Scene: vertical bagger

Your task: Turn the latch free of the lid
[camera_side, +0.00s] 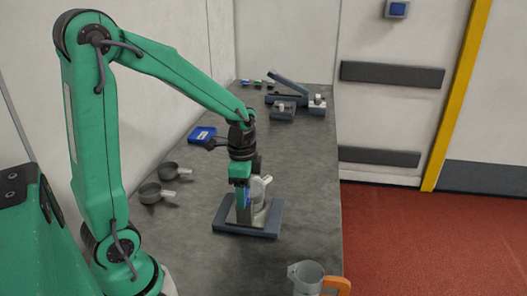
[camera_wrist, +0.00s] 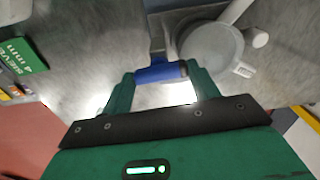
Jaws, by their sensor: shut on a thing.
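My gripper (camera_wrist: 162,86) is shut on a blue bar, which I take for the latch (camera_wrist: 158,73); its green fingers sit at both ends of the bar. In the side view my gripper (camera_side: 243,194) points straight down at a small metal fixture on a dark blue-grey base plate (camera_side: 229,226). A strip of the blue latch (camera_side: 247,198) shows there beside the fingers. A round grey lid (camera_wrist: 210,53) lies right of the latch in the wrist view, with a small tab and a pale bar beside it. Whether the latch still overlaps the lid I cannot tell.
Two metal scoops (camera_side: 151,192) lie left on the grey table (camera_side: 180,234). A jug with an orange handle (camera_side: 307,278) stands at the front right edge. A blue tray (camera_side: 202,135) lies farther back, and another grey fixture (camera_side: 283,109) stands at the back.

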